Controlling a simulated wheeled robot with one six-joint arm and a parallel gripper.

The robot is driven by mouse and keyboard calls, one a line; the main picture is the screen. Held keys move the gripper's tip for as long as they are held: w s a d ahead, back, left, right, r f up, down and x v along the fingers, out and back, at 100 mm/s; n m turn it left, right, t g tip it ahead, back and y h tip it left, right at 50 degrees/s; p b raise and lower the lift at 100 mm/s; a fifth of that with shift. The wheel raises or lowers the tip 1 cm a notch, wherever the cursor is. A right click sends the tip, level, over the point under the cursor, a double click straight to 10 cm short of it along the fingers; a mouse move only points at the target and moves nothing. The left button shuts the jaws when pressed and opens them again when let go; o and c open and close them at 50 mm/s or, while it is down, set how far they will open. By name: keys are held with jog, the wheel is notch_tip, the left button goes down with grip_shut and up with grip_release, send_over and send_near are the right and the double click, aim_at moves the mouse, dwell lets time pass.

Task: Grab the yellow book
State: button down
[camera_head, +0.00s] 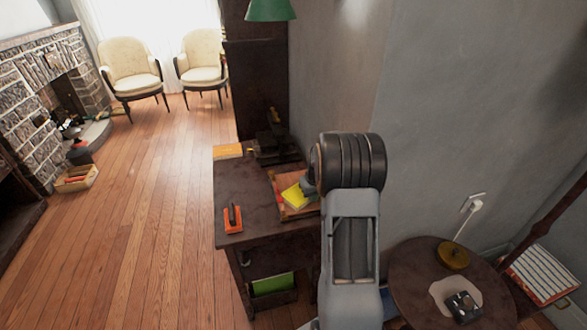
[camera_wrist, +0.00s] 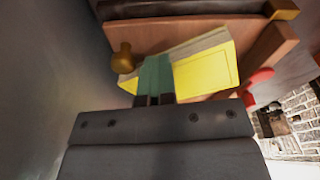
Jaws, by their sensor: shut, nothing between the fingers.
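The yellow book (camera_head: 294,196) lies flat in an open wooden tray (camera_head: 290,214) on the dark desk. In the wrist view its yellow cover (camera_wrist: 208,72) and pale page edges show. My gripper (camera_head: 308,186) is at the right end of the book, partly hidden behind my arm in the head view. In the wrist view the closed fingers (camera_wrist: 155,62) lie across the left part of the book as I see it. They hold nothing. I cannot tell whether they touch the cover.
The tray's wooden edge (camera_wrist: 275,55) rises beside the book. An orange object (camera_head: 233,218) and another yellow-orange book (camera_head: 228,151) are on the desk (camera_head: 245,185). A grey wall (camera_head: 440,120) stands close on the right. A small round table (camera_head: 410,280) is right of the desk.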

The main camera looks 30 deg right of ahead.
jog(key=shift+s+a+f, duration=0.15)
jog(key=shift+s+f, duration=0.05)
jog(key=shift+f, duration=0.1)
